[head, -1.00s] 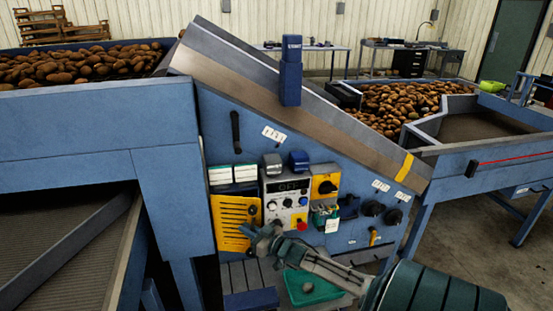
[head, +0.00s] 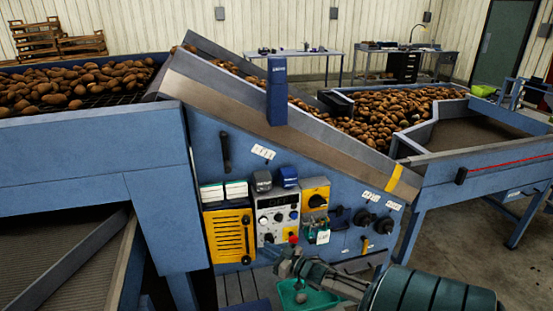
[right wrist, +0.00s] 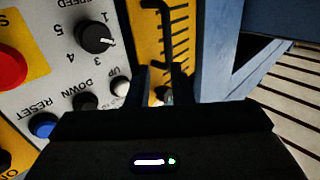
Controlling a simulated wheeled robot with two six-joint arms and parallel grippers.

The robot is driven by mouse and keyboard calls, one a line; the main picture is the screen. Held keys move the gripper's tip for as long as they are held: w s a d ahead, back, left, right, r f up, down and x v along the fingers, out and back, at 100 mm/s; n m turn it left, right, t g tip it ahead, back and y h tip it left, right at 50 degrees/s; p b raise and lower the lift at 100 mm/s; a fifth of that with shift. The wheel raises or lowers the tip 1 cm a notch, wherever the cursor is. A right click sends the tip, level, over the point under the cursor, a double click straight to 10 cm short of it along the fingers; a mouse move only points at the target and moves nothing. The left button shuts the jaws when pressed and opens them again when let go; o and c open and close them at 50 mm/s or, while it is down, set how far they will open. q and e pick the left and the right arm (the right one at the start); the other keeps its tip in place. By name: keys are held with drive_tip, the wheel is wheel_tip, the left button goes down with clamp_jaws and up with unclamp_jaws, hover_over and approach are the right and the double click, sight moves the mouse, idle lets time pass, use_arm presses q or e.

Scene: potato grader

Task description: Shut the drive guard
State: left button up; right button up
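The drive guard (head: 229,236) is a yellow slotted panel with a dark upright handle, low on the blue machine's front, left of the grey control box (head: 278,217). Its yellow slotted face also shows at the top of the right wrist view (right wrist: 172,30). I cannot tell whether it is fully flush with the machine. My right gripper (head: 280,259) is just right of the guard's lower edge, below the control box. In the right wrist view its two dark fingers (right wrist: 163,84) are apart, with a small pale round part visible between them; no grip on it shows. My left gripper is out of view.
A red stop button (head: 293,239) and several knobs sit close to my right gripper. A yellow switch box (head: 315,195) is further right. A green tray (head: 303,294) lies below. The sloping conveyor (head: 290,120) rises above the panel.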

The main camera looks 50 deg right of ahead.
drive_tip(key=shift+s+d+p, duration=0.25)
drive_tip(key=shift+s+p, duration=0.05)
drive_tip(key=shift+s, duration=0.35)
drive_tip(key=shift+s+d+p, duration=0.2)
drive_tip(key=shift+s+p, duration=0.05)
drive_tip(key=shift+s, duration=0.35)
drive_tip(key=s, duration=1)
drive_tip(key=shift+s+d+b, duration=0.3)
drive_tip(key=shift+s+b, duration=0.05)
